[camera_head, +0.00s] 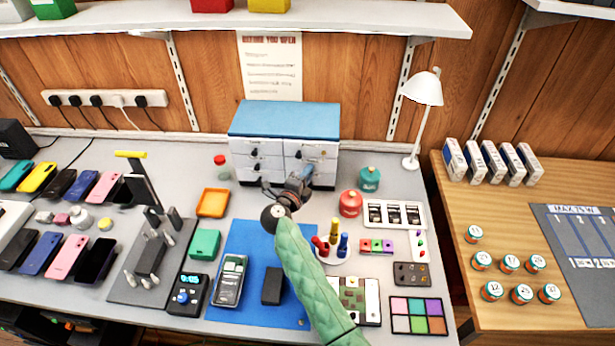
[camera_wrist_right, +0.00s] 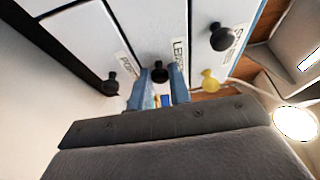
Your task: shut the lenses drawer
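The drawer cabinet (camera_head: 284,119) has a blue top and white fronts and stands at the back of the bench. In the right wrist view, the lenses drawer front (camera_wrist_right: 160,30) carries a partly hidden label beginning "LE". Its dark knob (camera_wrist_right: 160,72) sits between the two blue fingertips of my right gripper (camera_wrist_right: 161,85), which close in on both sides of it. In the head view my right gripper (camera_head: 306,175) is at the cabinet's lower right front and covers part of it. How far the drawer stands out is hard to tell. My left gripper is out of view.
Neighbouring drawers have dark knobs (camera_wrist_right: 110,85) (camera_wrist_right: 228,38) close to the gripper. A red jar (camera_head: 350,204) and a green jar (camera_head: 370,179) stand right of it. An orange tray (camera_head: 212,203) lies left. A white lamp (camera_head: 423,90) stands at the back right.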

